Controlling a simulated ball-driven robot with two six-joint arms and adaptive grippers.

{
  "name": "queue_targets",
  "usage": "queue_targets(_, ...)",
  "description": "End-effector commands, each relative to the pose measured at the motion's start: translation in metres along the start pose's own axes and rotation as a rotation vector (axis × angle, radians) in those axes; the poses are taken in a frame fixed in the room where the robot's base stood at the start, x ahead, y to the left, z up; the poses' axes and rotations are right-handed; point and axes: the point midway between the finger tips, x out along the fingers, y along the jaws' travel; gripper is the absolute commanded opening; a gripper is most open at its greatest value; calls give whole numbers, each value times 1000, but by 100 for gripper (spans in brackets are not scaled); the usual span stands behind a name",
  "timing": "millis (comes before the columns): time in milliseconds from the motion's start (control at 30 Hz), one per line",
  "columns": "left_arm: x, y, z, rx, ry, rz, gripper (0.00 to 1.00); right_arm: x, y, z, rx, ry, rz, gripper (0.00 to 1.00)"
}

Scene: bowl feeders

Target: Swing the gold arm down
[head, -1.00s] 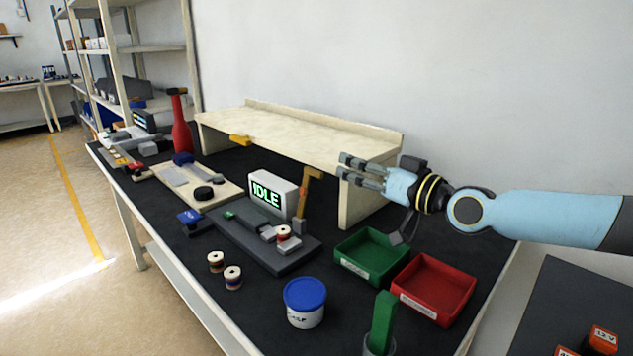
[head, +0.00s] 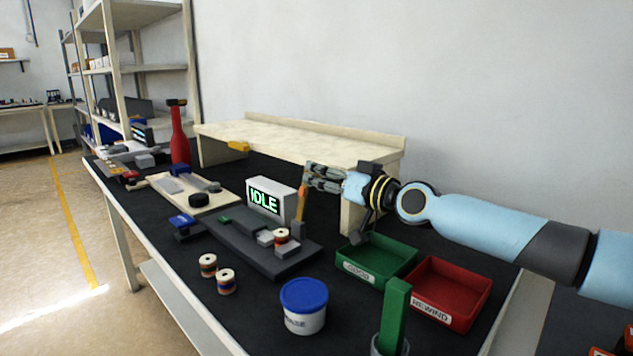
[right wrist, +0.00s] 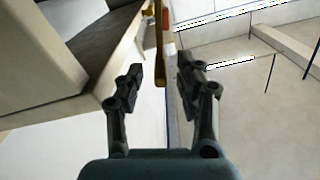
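The gold arm (head: 303,193) stands nearly upright at the right end of the dark grey fixture (head: 262,249), beside the display box (head: 273,200) that reads IDLE. My right gripper (head: 308,177) is at the upper part of the gold arm, coming from the right. In the right wrist view the gripper (right wrist: 162,76) is open, its two dark fingers apart. The gold arm also shows there (right wrist: 159,45), ahead of the gap between the fingertips. I cannot tell whether they touch it. My left gripper is not in view.
A pale raised shelf (head: 290,138) stands behind the fixture. A green bin (head: 376,262) and a red bin (head: 450,293) sit to the right, below my right arm. A blue-lidded tub (head: 303,305), two spools (head: 226,282) and a green-handled item (head: 394,315) lie nearer the front.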

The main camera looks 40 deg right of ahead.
Motion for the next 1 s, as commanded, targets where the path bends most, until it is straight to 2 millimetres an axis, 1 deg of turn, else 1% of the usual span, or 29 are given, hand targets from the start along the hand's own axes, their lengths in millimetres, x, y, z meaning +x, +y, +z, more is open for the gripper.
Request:
queue_targets(33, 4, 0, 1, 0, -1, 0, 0, 7, 0, 1, 2, 3, 1, 36)
queue_targets(167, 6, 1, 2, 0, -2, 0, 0, 16, 0, 0, 1, 1, 0, 36)
queue_targets(467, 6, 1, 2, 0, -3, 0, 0, 18, -1, 0, -1, -1, -1, 36)
queue_targets(733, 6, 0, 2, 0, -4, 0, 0, 18, 0, 0, -1, 0, -1, 1)
queue_targets(1000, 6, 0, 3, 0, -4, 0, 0, 18, 0, 0, -1, 0, -1, 0)
